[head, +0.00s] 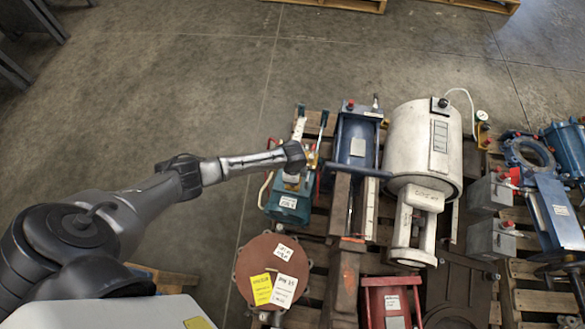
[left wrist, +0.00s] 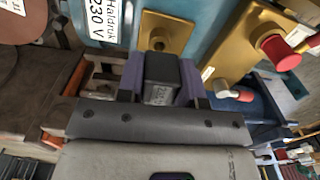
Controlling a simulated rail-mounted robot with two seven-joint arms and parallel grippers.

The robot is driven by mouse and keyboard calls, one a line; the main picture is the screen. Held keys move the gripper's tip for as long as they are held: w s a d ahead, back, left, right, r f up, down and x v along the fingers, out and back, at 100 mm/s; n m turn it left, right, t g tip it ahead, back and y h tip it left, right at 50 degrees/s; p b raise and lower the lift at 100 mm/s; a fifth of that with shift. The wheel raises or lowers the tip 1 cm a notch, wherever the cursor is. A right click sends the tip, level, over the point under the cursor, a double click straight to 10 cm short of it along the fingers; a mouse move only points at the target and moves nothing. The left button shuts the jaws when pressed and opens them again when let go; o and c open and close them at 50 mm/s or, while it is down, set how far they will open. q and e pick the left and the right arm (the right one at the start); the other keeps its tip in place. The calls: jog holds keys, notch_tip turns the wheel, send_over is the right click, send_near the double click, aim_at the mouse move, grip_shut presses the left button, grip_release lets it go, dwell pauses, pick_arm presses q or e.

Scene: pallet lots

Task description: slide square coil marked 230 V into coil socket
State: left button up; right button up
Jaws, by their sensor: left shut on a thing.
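My left gripper (left wrist: 161,72) is shut on a small dark square block, the coil (left wrist: 162,80), in the left wrist view. Purple-lined fingers stand on both sides of it. Faint print on its face is too small to read. Just beyond it is a brass plate (left wrist: 178,28) with a round knob on a blue housing; a white label (left wrist: 103,22) there reads "230 V". I cannot tell whether coil and plate touch, and no socket is clearly recognisable. In the head view my left arm reaches from the left over the teal unit (head: 287,200), where the coil is hidden. My right gripper is not in view.
A second brass block (left wrist: 245,35) with a red cap (left wrist: 282,52) is close on the right. A blue frame (head: 357,135), white cylinder (head: 408,150), rust-brown flange (head: 272,270) and red unit (head: 390,300) crowd the pallets. Open concrete floor lies behind and left.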

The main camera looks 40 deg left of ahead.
pick_arm(q)
jog(key=shift+p, duration=0.35)
dwell(0.4)
dwell(0.8)
jog(key=shift+p, duration=0.35)
dwell(0.4)
jog(key=shift+p, duration=0.3)
jog(key=shift+f, duration=0.15)
dwell(0.3)
jog(key=shift+f+b, duration=1.05)
jog(key=shift+f, duration=0.2)
jog(key=o, duration=1)
jog(key=shift+o, duration=0.2)
notch_tip(320, 180, up, 12)
jog(key=p, duration=0.7)
jog(key=shift+r+p, duration=0.25)
jog(key=shift+p, duration=0.05)
jog(key=shift+r+p, duration=0.3)
jog(key=shift+r, duration=0.4)
